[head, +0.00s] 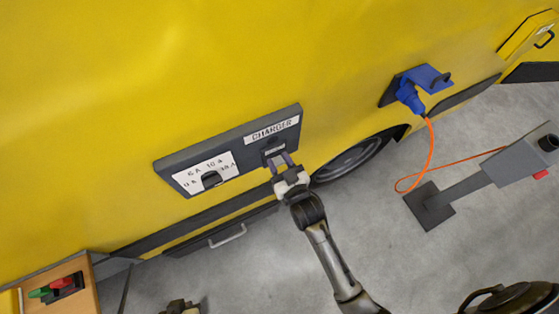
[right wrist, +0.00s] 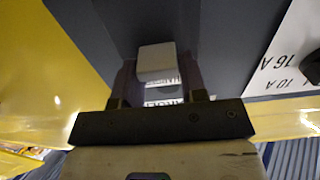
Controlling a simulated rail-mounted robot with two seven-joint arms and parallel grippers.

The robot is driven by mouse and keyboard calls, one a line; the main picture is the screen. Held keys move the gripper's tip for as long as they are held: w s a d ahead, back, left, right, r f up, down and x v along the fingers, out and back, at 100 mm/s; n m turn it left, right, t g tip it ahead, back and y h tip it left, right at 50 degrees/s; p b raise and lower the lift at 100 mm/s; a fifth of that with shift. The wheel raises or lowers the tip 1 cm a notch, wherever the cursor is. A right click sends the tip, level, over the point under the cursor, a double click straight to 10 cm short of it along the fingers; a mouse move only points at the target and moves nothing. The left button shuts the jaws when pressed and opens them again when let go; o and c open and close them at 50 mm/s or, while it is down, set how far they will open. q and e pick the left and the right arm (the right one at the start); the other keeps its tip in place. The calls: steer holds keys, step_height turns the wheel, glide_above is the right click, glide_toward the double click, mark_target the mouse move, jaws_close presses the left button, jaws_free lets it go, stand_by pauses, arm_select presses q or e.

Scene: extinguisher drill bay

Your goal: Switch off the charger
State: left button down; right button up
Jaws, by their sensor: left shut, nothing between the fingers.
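The dark grey charger panel (head: 240,139) is on the yellow vehicle side, with a white CHARGER label (head: 272,130). My right gripper (head: 280,160) is at the panel's right part, just below that label. In the right wrist view, its two fingers (right wrist: 158,80) are apart, with a pale grey block (right wrist: 156,62), seemingly the switch, showing between them. I cannot tell whether the fingers touch it. A small lettered label (right wrist: 162,93) shows partly behind the fingers. My left gripper (head: 180,307) is low at the bottom edge, away from the panel, shut and partly cut off.
A dial (head: 211,180) with an ampere scale is left on the panel. A blue plug (head: 410,98) sits in a socket, its orange cable (head: 431,145) running to a grey post (head: 455,194). A wooden box (head: 87,293) with green and red buttons is bottom left.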

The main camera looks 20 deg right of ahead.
steer(key=c, duration=0.5)
steer(key=shift+s+f+t+b, duration=0.1)
steer(key=shift+f+t+b, duration=0.45)
steer(key=shift+b, duration=0.6)
steer(key=shift+t+b, duration=0.35)
steer(key=shift+r+t, duration=0.2)
steer(key=shift+t, duration=0.1)
steer(key=o, duration=1)
steer(key=shift+c, duration=0.2)
steer(key=shift+s, duration=0.15)
